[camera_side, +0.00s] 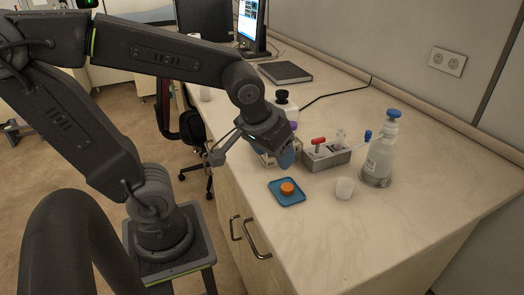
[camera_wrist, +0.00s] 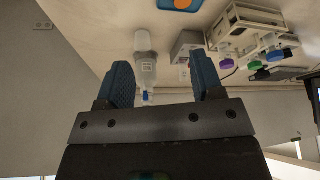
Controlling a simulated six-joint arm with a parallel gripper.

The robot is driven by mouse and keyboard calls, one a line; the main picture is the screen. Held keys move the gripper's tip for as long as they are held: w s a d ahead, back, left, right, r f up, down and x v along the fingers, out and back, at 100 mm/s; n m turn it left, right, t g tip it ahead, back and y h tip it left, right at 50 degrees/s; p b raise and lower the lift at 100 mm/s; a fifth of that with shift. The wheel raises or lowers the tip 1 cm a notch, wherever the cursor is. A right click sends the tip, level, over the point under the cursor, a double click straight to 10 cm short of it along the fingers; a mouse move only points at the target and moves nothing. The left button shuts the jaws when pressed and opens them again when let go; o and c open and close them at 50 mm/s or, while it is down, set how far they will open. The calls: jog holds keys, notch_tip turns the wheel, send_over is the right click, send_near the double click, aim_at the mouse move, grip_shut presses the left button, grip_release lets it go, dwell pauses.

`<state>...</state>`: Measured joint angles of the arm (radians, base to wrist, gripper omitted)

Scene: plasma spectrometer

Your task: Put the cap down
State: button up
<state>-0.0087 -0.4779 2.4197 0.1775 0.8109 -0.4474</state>
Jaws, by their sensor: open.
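An orange cap (camera_side: 287,188) lies on a small blue tray (camera_side: 291,199) near the counter's front edge. The cap also shows at the top edge of the wrist view (camera_wrist: 182,3), partly cut off, on the blue tray (camera_wrist: 164,5). My gripper (camera_side: 287,157) is above and behind the tray in the side view, apart from the cap. In the wrist view my gripper's blue fingers (camera_wrist: 163,70) are spread wide with nothing held between them.
Behind are a grey rack (camera_side: 326,158) with a red-topped item, a wash bottle (camera_side: 379,160) with a blue top, and a black-capped bottle (camera_side: 284,108). The counter's front right is clear.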

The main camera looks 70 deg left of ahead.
jog(key=s+d+r+m+t+h, duration=0.1)
jog(key=s+d+r+m, duration=0.1)
jog(key=s+r+m, duration=0.1)
jog(key=shift+s+d+m+h, duration=0.3)
jog(key=shift+s+m, duration=0.3)
jog(key=shift+s, duration=0.2)
